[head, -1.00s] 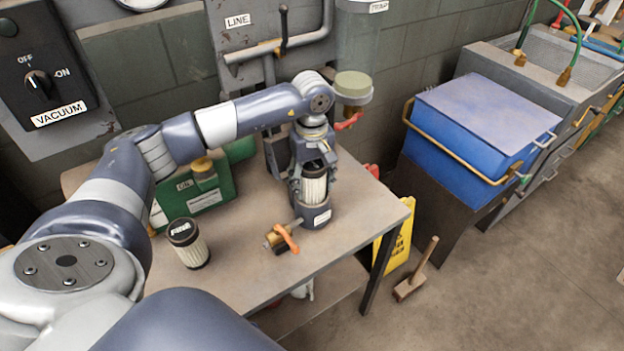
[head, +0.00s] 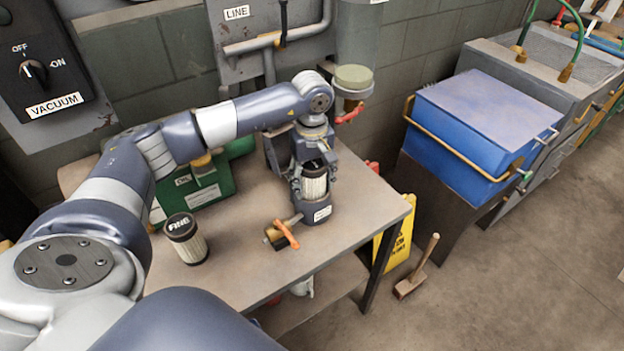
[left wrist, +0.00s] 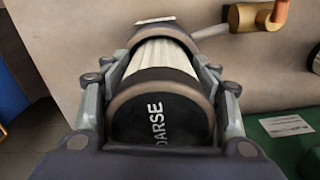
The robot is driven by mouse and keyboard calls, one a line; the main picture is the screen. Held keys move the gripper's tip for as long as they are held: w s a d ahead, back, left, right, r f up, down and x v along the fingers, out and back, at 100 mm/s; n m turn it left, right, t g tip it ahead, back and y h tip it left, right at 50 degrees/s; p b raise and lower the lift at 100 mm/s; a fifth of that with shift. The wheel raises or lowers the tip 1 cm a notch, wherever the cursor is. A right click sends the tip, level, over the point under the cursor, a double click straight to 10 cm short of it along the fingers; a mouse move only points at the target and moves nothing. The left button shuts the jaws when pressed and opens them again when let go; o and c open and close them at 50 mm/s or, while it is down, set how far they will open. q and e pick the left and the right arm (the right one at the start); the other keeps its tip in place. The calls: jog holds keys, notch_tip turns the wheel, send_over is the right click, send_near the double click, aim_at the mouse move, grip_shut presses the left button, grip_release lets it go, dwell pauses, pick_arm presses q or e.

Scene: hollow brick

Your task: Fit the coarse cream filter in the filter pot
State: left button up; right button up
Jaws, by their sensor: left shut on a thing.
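The coarse cream filter (head: 314,186) has pleated sides and a black cap, lettered "OARSE" in the left wrist view (left wrist: 158,122). My left gripper (head: 313,178) is shut on it, its fingers on both sides near the cap. The filter is upright, its lower end inside the mouth of the grey filter pot (head: 318,212). Its upper pleats show above the pot's rim. The pot's rim also shows in the left wrist view (left wrist: 163,24) beyond the pleats. How deep the filter's hidden end sits cannot be told. My right gripper is not in view.
A filter lettered "FINE" (head: 187,240) stands on the table (head: 240,265) at the left. A brass valve with an orange handle (head: 286,233) is beside the pot. A green oil can (head: 205,185) stands behind. The table's front middle is clear.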

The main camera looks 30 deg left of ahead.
pick_arm(q)
jog(key=o, duration=1)
jog(key=shift+s+f, duration=0.1)
jog(key=shift+f, duration=0.05)
jog(key=shift+o, duration=1.4)
notch_tip(320, 180, up, 7)
jog(key=shift+r, duration=0.2)
